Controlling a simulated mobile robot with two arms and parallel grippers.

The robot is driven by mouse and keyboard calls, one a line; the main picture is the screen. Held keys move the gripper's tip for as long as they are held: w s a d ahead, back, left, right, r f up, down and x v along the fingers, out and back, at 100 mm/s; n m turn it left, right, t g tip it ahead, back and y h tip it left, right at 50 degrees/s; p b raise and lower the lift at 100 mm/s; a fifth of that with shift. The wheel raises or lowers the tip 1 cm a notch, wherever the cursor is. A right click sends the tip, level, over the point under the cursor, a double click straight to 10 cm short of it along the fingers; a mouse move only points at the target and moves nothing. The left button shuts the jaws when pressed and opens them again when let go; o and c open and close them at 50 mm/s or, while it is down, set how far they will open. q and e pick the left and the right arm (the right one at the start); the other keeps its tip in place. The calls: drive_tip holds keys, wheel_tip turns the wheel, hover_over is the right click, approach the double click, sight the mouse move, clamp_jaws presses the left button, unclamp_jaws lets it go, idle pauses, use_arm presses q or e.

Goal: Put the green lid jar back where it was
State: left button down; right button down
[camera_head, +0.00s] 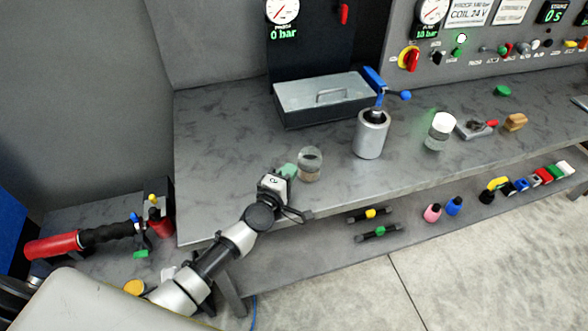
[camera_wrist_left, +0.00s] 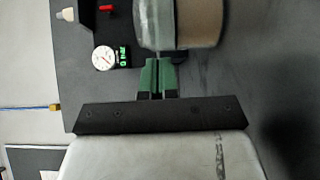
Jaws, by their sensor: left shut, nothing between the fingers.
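A glass jar (camera_head: 310,165) with brownish contents stands near the front edge of the bench, with no clearly green lid on it. My left gripper (camera_head: 289,171), with green fingers, is just left of this jar, shut and empty. In the wrist view the shut green fingers (camera_wrist_left: 156,78) point at the jar (camera_wrist_left: 180,22), very close to it; I cannot tell whether they touch. A second jar (camera_head: 439,132) with a white top stands farther right. A flat green disc (camera_head: 502,90) lies at the back right. My right gripper is not in view.
A grey metal cylinder (camera_head: 370,135) stands between the two jars. A grey block with a red part (camera_head: 476,128) and a tan block (camera_head: 515,122) are at right.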

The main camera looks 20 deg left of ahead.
sight(305, 167)
use_arm(q)
drive_tip(key=shift+w+d+r, duration=0.1)
drive_tip(key=shift+w+d, duration=0.25)
drive_tip(key=shift+d, duration=0.25)
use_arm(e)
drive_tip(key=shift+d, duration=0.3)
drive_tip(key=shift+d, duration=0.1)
use_arm(q)
drive_tip(key=shift+w+d, duration=0.95)
drive_tip(key=shift+d, duration=0.3)
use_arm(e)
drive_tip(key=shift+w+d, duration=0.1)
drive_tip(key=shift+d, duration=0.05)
use_arm(q)
drive_tip(key=shift+s+a, duration=0.15)
drive_tip(key=shift+a, duration=0.05)
